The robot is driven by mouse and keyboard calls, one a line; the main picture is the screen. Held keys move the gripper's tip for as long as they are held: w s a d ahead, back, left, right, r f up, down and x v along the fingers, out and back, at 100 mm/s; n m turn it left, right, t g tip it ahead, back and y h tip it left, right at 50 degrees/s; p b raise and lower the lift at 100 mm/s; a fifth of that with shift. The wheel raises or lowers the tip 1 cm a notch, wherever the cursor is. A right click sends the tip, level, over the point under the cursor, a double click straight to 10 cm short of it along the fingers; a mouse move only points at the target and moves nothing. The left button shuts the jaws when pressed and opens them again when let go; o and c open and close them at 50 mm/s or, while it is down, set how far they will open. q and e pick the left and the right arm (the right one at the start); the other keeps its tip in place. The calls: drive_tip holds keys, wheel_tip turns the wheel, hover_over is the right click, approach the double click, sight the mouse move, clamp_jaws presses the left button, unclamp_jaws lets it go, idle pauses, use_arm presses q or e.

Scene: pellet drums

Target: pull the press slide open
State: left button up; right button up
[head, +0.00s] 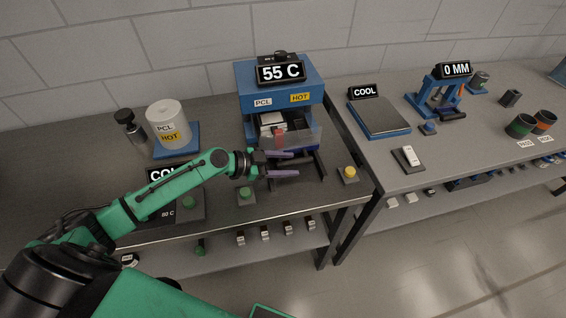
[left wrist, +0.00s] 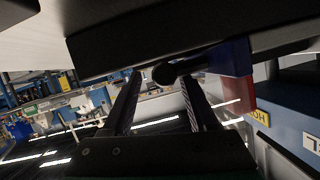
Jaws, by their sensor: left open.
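The blue press (head: 245,100) stands at the back of the left table, with a 55 C display and PCL and HOT labels. A clear panel (head: 308,137) and a red piece (head: 279,138) show at its front opening. Dark rails (head: 318,166) stick out below. My left gripper (head: 296,163) is open in front of the press, low by the rails. In the left wrist view, a dark rounded handle end (left wrist: 163,73) on a blue bracket (left wrist: 232,58) lies near and between the fingertips; contact cannot be told. The slide is mostly hidden in the head view. My right gripper is out of view.
A white PCL drum (head: 168,125) stands on a blue base to the left. A green button (head: 245,193) and a yellow button (head: 349,172) sit near the table's front. A COOL plate (head: 378,118) is on the right table, across a gap.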

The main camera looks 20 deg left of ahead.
use_arm(q)
drive_tip(key=shift+s+a, duration=0.1)
drive_tip(key=shift+a, duration=0.2)
drive_tip(key=b+v, duration=0.2)
drive_tip(key=v, duration=0.3)
drive_tip(key=shift+s+f, duration=0.1)
drive_tip(key=shift+s, duration=0.1)
drive_tip(key=v, duration=0.9)
drive_tip(key=shift+w+d+r, duration=0.1)
drive_tip(key=shift+r, duration=0.15)
